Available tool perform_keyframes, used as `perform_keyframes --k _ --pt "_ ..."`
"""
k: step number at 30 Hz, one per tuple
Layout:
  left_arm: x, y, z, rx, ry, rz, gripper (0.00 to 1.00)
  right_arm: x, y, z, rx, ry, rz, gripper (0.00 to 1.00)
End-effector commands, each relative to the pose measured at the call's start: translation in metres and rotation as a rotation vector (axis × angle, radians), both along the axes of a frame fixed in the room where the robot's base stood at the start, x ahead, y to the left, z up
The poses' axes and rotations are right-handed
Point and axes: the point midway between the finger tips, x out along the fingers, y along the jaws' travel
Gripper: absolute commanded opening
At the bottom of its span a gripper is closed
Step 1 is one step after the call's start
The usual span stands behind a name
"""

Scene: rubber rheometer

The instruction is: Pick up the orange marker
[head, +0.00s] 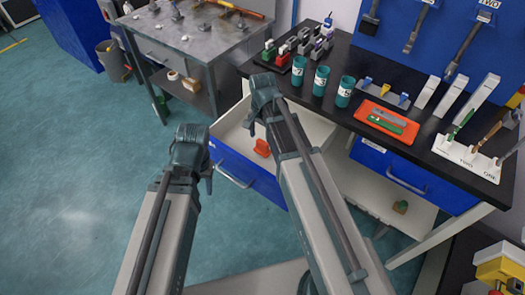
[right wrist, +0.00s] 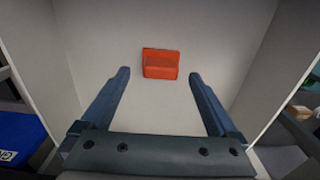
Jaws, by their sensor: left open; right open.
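The orange marker (head: 262,148) appears as a small block-like orange piece on the floor of the open drawer (head: 233,128). In the right wrist view the orange marker (right wrist: 160,64) stands ahead of my fingers, centred between them and apart from both. My right gripper (head: 264,108) is over the drawer, open and empty; its two fingers (right wrist: 160,82) show in the right wrist view. My left gripper (head: 195,165) is outside the drawer, to its left over the floor, and is open; its fingers are partly hidden by its own body.
The drawer's walls stand close on both sides in the right wrist view. The black bench (head: 400,80) above holds teal cups (head: 321,80), an orange tray (head: 386,121) and a white tool holder (head: 468,157). A grey table (head: 190,35) stands behind left.

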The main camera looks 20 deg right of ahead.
Motion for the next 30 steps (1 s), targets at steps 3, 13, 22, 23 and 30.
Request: perform_keyframes --k 3,13,22,23,30 --pt "0.0 0.0 -0.023 0.0 0.0 0.0 0.44 0.001 0.001 -0.023 0.0 0.0 0.0 0.95" --pt "0.0 0.0 -0.033 0.0 0.0 -0.001 0.44 0.001 0.0 -0.033 0.0 0.0 0.0 0.95" --pt "0.0 0.0 -0.033 0.0 0.0 0.0 0.44 0.001 0.0 -0.033 0.0 0.0 0.0 0.55" --pt "0.0 0.0 -0.033 0.0 0.0 0.0 0.44 0.001 0.0 -0.033 0.0 0.0 0.0 0.5" --pt "0.0 0.0 -0.033 0.0 0.0 0.0 0.44 0.001 0.0 -0.033 0.0 0.0 0.0 0.07"
